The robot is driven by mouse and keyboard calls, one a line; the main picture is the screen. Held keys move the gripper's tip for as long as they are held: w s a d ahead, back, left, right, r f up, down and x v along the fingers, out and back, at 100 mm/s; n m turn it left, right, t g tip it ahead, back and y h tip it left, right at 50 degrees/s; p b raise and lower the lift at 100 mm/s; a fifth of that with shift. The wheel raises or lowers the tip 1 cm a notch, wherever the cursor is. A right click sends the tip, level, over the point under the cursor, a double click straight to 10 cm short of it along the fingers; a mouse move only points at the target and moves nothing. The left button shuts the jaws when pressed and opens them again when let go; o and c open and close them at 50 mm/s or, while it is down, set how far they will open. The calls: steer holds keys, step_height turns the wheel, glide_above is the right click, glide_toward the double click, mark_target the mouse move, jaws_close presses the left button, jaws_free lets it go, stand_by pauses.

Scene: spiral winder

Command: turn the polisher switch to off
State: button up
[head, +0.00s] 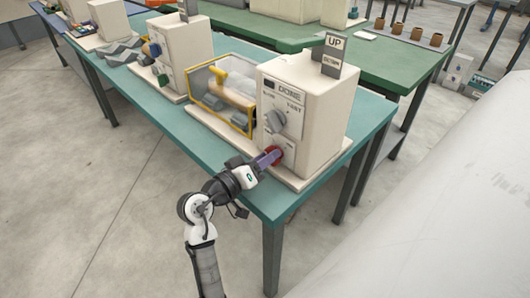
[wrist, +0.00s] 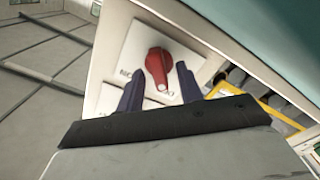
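The polisher (head: 310,112) is a cream box on the near end of a teal table, with a large grey dial (head: 275,121) on its front. Below the dial is a red switch knob, which shows in the wrist view (wrist: 158,66) on a white plate with partly legible lettering. My gripper (head: 268,160) is in front of this lower part of the panel. In the wrist view its two dark fingers (wrist: 160,85) are apart, one on each side of the red knob. I cannot tell whether either finger touches it. In the head view the gripper hides part of the knob.
A yellow-framed clear guard (head: 220,95) stands just left of the polisher on the same base. Another cream machine (head: 180,45) stands farther along the teal table (head: 130,80). A green table (head: 385,60) lies behind. The floor left of my arm is clear.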

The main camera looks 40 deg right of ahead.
steer(key=s+a+b, duration=0.1)
steer(key=a+b, duration=0.2)
steer(key=a, duration=1)
steer(key=shift+a, duration=0.4)
